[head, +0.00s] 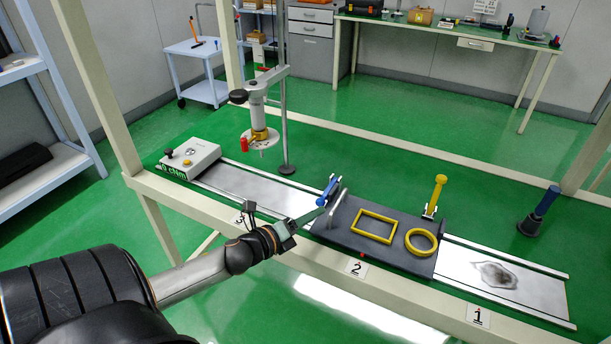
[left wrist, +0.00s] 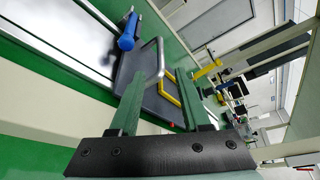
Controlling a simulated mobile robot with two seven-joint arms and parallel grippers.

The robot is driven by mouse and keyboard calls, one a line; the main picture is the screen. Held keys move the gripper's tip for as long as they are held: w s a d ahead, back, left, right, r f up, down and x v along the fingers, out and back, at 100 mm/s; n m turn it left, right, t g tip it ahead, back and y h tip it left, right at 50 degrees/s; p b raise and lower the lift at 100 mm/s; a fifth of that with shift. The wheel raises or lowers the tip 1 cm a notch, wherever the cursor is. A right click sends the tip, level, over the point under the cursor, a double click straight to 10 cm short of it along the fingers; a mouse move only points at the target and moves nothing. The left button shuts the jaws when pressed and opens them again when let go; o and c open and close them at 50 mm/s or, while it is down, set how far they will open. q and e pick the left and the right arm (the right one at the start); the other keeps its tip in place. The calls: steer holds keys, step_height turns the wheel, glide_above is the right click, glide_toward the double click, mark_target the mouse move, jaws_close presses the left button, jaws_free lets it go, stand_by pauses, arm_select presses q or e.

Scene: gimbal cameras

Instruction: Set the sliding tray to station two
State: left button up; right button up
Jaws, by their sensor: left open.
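The sliding tray (head: 340,236) is a dark grey plate with a yellow rectangular frame and a yellow ring on it. It sits on the light rails, beside the "2" label (head: 356,268), with a small red mark at its front edge. A silver upright handle (head: 336,200) stands at its left end; it also shows in the left wrist view (left wrist: 160,58). My left gripper (head: 318,214) is open at the tray's left end. In the left wrist view its green fingers (left wrist: 155,92) lie either side of the handle's line; contact cannot be told. My right gripper is not in view.
A blue-handled lever (head: 328,190) stands close behind the handle, and a yellow-handled lever (head: 435,195) behind the tray's right end. Labels "3" (head: 239,219) and "1" (head: 478,316) mark the front beam. A press-like column (head: 258,115) rises behind the left track.

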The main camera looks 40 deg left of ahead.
arm_select(q)
steer(key=shift+v, duration=0.75)
steer(key=s+d+f+n+g, duration=0.3)
steer(key=s+d+n+g, duration=0.3)
steer(key=s+d+n, duration=0.5)
steer(key=s+d+f+n+g, duration=0.3)
steer(key=s+d+n+g, duration=0.35)
steer(key=s+n, duration=0.4)
steer(key=w+d+f+n+t+h+p, duration=0.1)
steer(key=w+d+f+t, duration=0.3)
steer(key=f, duration=0.4)
steer(key=shift+w+d+f+t+h+p, duration=0.25)
steer(key=shift+w+t+h+p, duration=0.15)
steer(key=shift+w+t+p, duration=0.5)
steer(key=shift+s, duration=0.2)
